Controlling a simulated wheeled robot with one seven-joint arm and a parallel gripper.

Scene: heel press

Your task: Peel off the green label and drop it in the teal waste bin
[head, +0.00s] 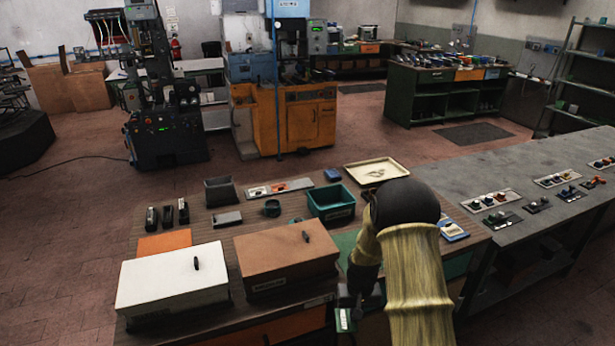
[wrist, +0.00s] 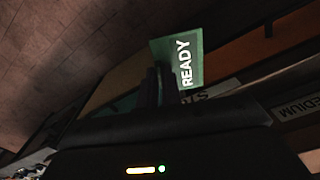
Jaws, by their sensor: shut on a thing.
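The green label (wrist: 188,58), marked READY in white, is held upright between the dark fingertips of my gripper (wrist: 158,86) in the wrist view. In the head view the green label (head: 344,320) shows small at the end of my gripper (head: 352,300), in front of the table's near edge. My gripper is shut on it. The teal waste bin (head: 338,213) stands open on the table, farther back and slightly left of my gripper. Nothing of its bottom can be made out clearly. My arm hides part of the table to the right of the bin.
A brown lidded box (head: 285,253) and a white lidded box (head: 172,280) stand near the front of the table, left of my gripper. A cream tray (head: 403,167) lies behind the bin to the right. A grey bench (head: 470,185) with small parts runs along the right.

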